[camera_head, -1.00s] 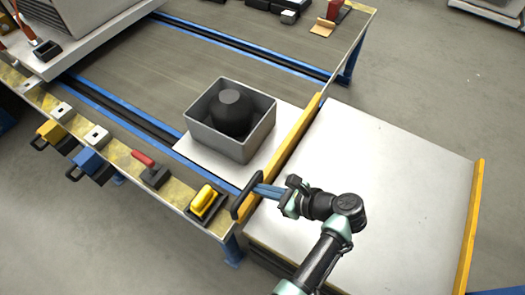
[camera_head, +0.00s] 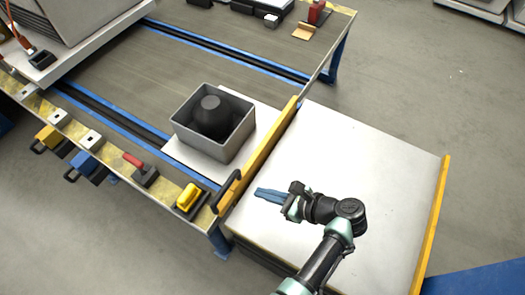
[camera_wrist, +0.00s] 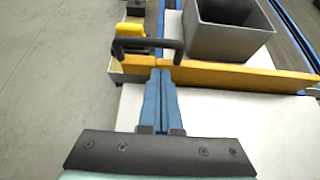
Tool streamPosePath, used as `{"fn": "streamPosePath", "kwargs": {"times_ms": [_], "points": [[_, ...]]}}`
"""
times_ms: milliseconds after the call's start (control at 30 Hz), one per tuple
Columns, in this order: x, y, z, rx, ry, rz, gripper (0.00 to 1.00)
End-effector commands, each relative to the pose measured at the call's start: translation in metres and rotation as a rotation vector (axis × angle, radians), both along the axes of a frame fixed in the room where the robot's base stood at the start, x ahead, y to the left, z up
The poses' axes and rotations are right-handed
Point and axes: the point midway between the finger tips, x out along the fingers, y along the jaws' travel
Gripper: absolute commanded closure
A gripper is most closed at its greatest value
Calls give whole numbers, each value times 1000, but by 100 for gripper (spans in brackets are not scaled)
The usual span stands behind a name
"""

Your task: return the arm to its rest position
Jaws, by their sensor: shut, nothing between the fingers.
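My gripper (camera_head: 263,194) has blue fingers, shut with nothing between them. It is over the white panel (camera_head: 350,150) on the right, pointing left toward the table. A black handle (camera_head: 228,190) on the yellow rail (camera_head: 262,150) is just beyond the fingertips in the head view, with a gap between. In the wrist view the fingers (camera_wrist: 161,75) point up the picture toward the handle (camera_wrist: 146,42); there I cannot tell the gap in depth.
A grey open box (camera_head: 238,148) holding a dark rounded object (camera_head: 211,115) stands on the table. Yellow (camera_head: 188,199), red (camera_head: 133,161) and blue (camera_head: 82,162) handled pieces line the table's near edge. A second yellow rail (camera_head: 432,220) bounds the panel's right side.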

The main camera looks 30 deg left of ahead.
Motion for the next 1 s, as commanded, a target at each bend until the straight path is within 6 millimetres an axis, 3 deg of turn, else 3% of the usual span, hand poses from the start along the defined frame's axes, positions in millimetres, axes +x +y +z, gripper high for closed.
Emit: {"fn": "streamPosePath", "kwargs": {"times_ms": [767, 867, 1000], "points": [[0, -2, 4, -5, -7, 1, 100], [19, -8, 14, -55, -108, 2, 100], [80, -31, 57, -237, -457, 14, 100]]}}
